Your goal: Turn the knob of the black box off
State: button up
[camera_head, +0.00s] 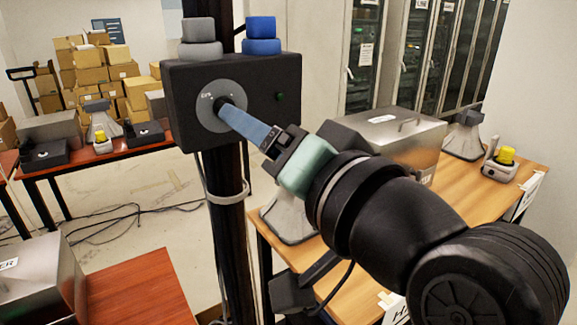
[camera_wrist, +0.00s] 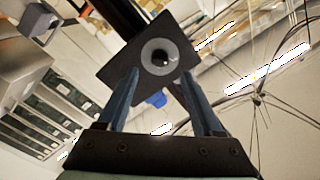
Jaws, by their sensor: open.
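The black box (camera_head: 262,76) is fixed to a dark post, with a grey round dial plate (camera_head: 205,112) on its front. The dark knob (camera_head: 222,101) sits at the dial's centre, partly hidden by my fingers in the head view. My gripper (camera_head: 229,113) points at the knob, its blue fingers reaching toward the dial. In the wrist view the fingers are spread and nothing is between them (camera_wrist: 160,74); the box (camera_wrist: 123,72) and knob (camera_wrist: 160,57) appear beyond the tips. I cannot tell whether the fingers touch the knob. The knob's setting is unclear.
A wooden table (camera_head: 462,192) with a metal case (camera_head: 390,140) lies behind my arm. Cables lie on the floor.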

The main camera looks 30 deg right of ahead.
jog(key=s+b, duration=0.1)
jog(key=s, duration=0.5)
jog(key=shift+s, duration=0.25)
jog(key=shift+d, duration=0.1)
jog(key=w+a+r+n+t+h, duration=0.1)
jog(key=w+a+r+n+t, duration=0.35)
jog(key=a+r, duration=0.35)
jog(key=s+a+r+n+t, duration=0.3)
jog(key=a+r+n+t, duration=0.1)
jog(key=a, duration=0.4)
jog(key=shift+a+r+t, duration=0.25)
jog(key=shift+r+t, duration=0.2)
jog(key=shift+r, duration=0.4)
jog(key=shift+s, duration=0.1)
